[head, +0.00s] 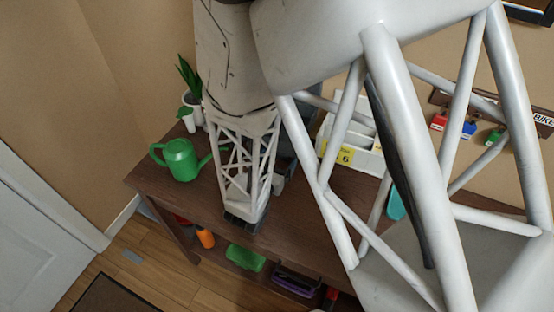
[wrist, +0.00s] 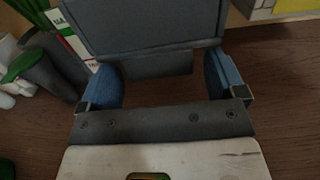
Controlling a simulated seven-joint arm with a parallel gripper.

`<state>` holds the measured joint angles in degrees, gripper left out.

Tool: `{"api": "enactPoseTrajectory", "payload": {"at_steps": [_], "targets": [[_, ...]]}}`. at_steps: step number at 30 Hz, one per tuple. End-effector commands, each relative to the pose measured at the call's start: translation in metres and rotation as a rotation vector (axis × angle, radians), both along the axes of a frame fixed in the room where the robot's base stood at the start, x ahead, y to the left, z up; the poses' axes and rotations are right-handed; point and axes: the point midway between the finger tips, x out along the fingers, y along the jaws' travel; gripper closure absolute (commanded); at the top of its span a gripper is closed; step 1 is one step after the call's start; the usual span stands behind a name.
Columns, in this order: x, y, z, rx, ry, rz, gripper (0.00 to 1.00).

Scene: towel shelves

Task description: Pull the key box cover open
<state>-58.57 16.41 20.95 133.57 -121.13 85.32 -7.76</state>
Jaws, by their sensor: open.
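A grey-blue box with a flat panel framed by a raised rim, which looks like the key box (wrist: 150,28), fills the top middle of the wrist view. A narrower grey part shows below its near edge. My gripper (wrist: 163,72) is open, with one blue finger on each side of that near edge. I cannot tell whether the fingers touch it. In the head view a dark grey shape behind my arm, probably the same key box (head: 284,147), is mostly hidden. The gripper is largely hidden there. A separate cover cannot be made out clearly.
A green watering can (head: 181,160) and a potted plant (head: 189,80) stand left on the brown table (head: 150,182). A white organizer (head: 363,155) is right of my arm. Key hooks with colored tags (head: 460,128) hang on the wall. A lower shelf holds a green item (head: 245,258).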

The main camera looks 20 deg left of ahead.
Motion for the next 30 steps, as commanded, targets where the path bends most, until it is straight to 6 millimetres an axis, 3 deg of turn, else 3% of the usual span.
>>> {"api": "enactPoseTrajectory", "payload": {"at_steps": [6,20,30], "targets": [[0.0000,0.0000,0.0000,0.000,0.000,0.000,0.11],[-0.0001,-0.0002,-0.0001,0.000,0.000,0.000,0.79],[-0.0030,0.0000,0.0099,0.002,-0.001,0.000,0.79]]}}
